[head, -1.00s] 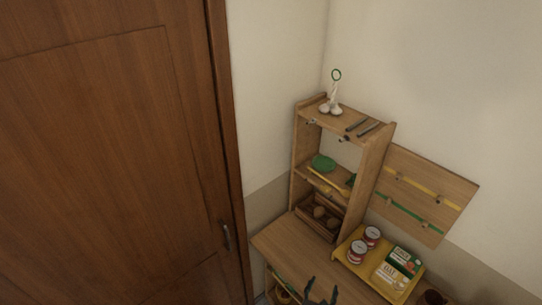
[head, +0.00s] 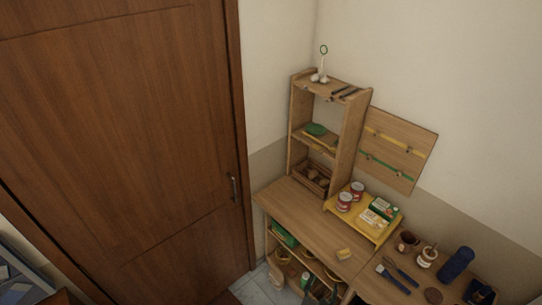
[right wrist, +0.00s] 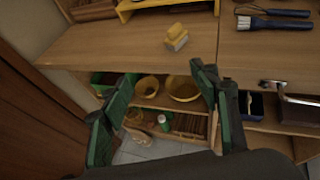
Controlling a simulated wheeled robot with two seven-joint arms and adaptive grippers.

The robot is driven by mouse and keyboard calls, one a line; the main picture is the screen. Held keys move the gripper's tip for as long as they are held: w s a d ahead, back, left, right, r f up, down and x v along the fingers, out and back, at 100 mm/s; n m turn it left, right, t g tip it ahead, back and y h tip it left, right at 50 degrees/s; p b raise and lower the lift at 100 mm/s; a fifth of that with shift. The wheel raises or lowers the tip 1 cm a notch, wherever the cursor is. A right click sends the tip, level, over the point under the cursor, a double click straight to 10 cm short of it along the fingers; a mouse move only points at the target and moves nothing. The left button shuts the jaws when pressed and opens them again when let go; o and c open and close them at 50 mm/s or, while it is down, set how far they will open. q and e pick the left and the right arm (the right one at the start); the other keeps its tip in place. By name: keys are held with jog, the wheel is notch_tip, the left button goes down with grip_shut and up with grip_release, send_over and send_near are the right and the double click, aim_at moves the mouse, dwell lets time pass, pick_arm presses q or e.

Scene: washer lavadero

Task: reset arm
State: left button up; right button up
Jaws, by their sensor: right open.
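My right gripper (right wrist: 161,82) shows in the right wrist view. Its two dark fingers with green pads are spread wide apart and nothing is between them. It is in front of the wooden workbench (right wrist: 130,45), with the lower shelf behind the fingers. My left gripper is in neither view.
A yellow sponge-like block (head: 344,254) lies near the bench's front edge. A yellow tray (head: 362,228) holds cans and boxes. A blue brush (head: 392,279) lies at the right. A wooden shelf unit (head: 351,135) stands behind. A brown door (head: 130,140) fills the left.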

jog(key=s+d+f+m+g+y+b, duration=0.15)
jog(key=s+f+m+b, duration=0.35)
jog(key=f, duration=0.9)
jog(key=s+d+f+m+g+y+b, duration=0.1)
jog(key=s+d+f+m+g, duration=0.2)
jog(key=s+f, duration=0.7)
jog(key=s+d+f+m+g+y+b, duration=0.1)
jog(key=s+d+f+m+g+b, duration=0.2)
jog(key=f, duration=1.4)
pick_arm(q)
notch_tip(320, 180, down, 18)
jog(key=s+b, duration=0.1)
jog(key=b, duration=0.7)
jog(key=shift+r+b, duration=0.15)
jog(key=shift+b, duration=0.2)
pick_arm(e)
jog(key=s+d+f+m+g+y, duration=0.1)
jog(key=s+d+f+m+g, duration=0.1)
jog(key=s+f+m, duration=0.7)
jog(key=s+d+f+m+g+y, duration=0.1)
jog(key=s+d+f+m, duration=0.3)
jog(key=s+f+m, duration=0.5)
jog(key=s+f, duration=0.3)
jog(key=s, duration=0.7)
jog(key=shift+s+d+f+g, duration=0.2)
jog(key=shift+d+f+g, duration=0.1)
jog(key=shift+f+g, duration=0.1)
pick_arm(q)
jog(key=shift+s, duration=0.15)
